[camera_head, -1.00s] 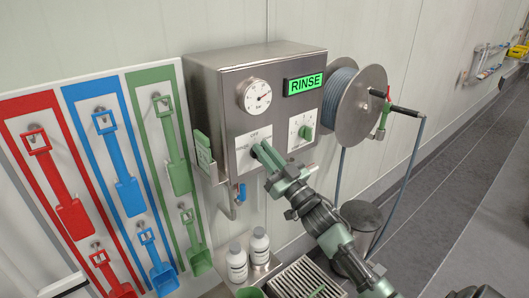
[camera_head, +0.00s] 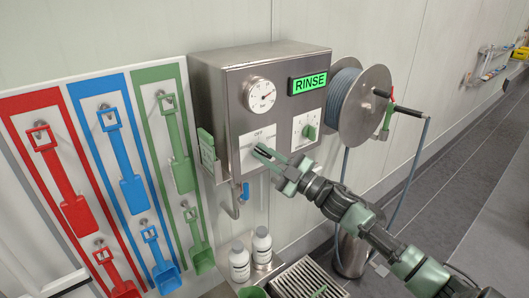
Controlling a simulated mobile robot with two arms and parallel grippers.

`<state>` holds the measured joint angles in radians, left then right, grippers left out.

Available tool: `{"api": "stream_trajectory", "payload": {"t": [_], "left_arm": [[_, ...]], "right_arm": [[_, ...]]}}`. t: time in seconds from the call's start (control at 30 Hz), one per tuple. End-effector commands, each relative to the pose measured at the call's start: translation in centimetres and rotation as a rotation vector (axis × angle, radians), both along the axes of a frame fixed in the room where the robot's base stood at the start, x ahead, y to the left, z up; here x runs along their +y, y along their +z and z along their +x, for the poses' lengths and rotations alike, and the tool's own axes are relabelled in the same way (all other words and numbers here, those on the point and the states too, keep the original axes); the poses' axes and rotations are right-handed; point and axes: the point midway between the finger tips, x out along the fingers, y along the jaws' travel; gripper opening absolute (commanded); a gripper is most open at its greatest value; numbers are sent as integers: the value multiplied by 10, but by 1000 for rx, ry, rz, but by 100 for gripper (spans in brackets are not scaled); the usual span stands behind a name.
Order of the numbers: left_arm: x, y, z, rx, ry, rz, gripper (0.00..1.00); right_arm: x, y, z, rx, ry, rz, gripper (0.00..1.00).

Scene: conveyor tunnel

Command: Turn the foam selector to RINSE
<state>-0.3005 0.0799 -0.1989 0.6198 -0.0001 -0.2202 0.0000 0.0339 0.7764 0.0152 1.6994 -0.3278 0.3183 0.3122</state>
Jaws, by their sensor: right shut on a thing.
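The foam selector (camera_head: 247,140) is a white plate marked OFF at its top, on the front of a steel control box (camera_head: 232,105). My right gripper (camera_head: 262,151) is at this plate, its fingers shut on the selector knob. The fingers cover the knob, so which mark it points to is hidden. A green lit display (camera_head: 308,83) at the upper right of the box reads RINSE. My left gripper is not in view.
A round gauge (camera_head: 260,95) and a second dial with a green knob (camera_head: 309,132) are on the box. A hose reel (camera_head: 366,104) is to its right, a tool board (camera_head: 196,106) to its left. Two white bottles (camera_head: 240,262) stand below.

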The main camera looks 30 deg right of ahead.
Motion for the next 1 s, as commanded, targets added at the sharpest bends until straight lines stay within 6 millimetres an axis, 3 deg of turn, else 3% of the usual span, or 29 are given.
{"api": "stream_trajectory", "payload": {"t": [0.03,0.4,1.0], "left_arm": [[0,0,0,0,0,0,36],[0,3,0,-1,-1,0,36],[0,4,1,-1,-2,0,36]], "right_arm": [[-2,-11,1,19,-9,-37,0],[-1,-13,0,5,-9,-210,0],[-2,-13,0,0,-10,-246,0]]}}
